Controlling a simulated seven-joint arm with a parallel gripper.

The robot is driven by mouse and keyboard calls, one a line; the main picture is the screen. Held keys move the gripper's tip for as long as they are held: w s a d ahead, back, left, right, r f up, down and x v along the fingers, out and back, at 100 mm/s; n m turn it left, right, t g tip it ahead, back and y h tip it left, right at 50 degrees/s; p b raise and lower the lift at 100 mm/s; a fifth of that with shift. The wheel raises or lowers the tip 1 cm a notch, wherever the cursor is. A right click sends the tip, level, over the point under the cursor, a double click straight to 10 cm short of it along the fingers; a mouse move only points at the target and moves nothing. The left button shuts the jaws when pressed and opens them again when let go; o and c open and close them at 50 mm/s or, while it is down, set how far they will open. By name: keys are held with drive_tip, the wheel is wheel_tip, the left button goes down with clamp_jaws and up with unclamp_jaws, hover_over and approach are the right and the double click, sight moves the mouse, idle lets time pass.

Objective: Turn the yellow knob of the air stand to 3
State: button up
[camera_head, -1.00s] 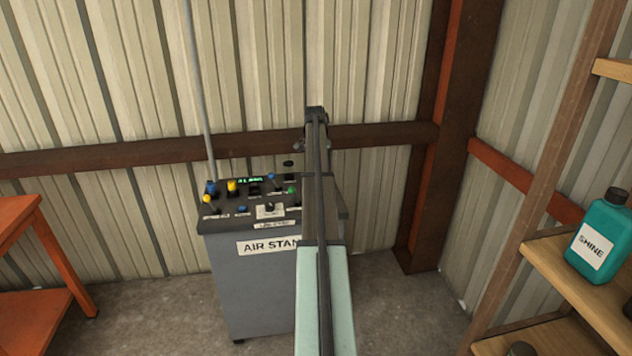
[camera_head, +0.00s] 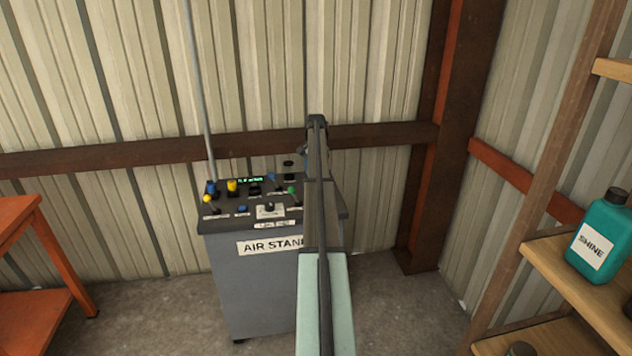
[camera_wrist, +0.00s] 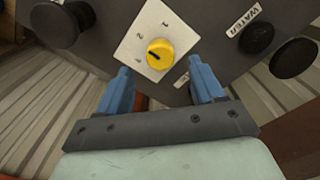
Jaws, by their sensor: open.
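The yellow knob (camera_wrist: 160,54) sits on a white plate with printed digits, on a dark grey panel, in the wrist view. A small dark mark shows on the knob's left side, toward a digit too small to read surely. My gripper (camera_wrist: 159,70) is open, its two blue fingers to the lower left and lower right of the knob, apart from it. In the head view the air stand (camera_head: 245,285) stands against the wall. My gripper end (camera_head: 317,122) is over its right part, and my arm hides that side. I cannot make out this knob there.
The wrist view shows black round knobs (camera_wrist: 257,38) at the right by a WATER label, and another (camera_wrist: 54,25) at upper left. The stand's top carries several coloured controls and a green display (camera_head: 250,181). An orange table (camera_head: 18,215) is left; shelves with a teal bottle (camera_head: 598,240) are right.

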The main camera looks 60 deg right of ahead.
drive_tip(key=shift+f, duration=2.45)
drive_tip(key=c, duration=1.1)
drive_tip(key=shift+o, duration=0.2)
drive_tip(key=n, duration=0.5)
drive_tip(key=shift+n, duration=0.4)
drive_tip(key=n, duration=0.5)
drive_tip(key=shift+s+n, duration=0.1)
drive_tip(key=shift+n, duration=0.6)
